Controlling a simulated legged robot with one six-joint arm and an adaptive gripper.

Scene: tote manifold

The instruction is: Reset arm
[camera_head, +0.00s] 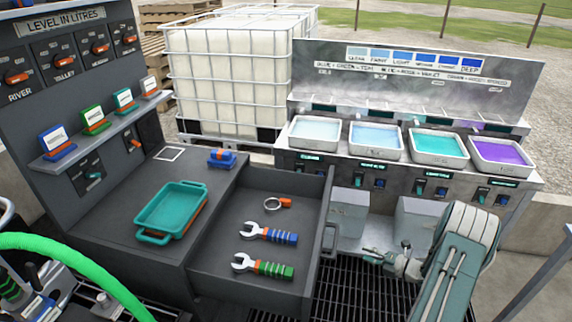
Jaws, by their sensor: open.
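My arm comes in at the lower right of the head view. My gripper (398,258) is at its end, low in front of the grey bench with the liquid trays and to the right of the open drawer. Its fingers are small in this view. It appears open, with nothing seen between the fingers. It looks apart from the drawer handle (331,237).
The open drawer (225,205) holds a blue wrench (270,234), a green wrench (262,267) and an orange ring clamp (278,203). A teal tray (172,207) sits on the worktop. Several liquid trays line the right bench. A green hose (75,258) is lower left.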

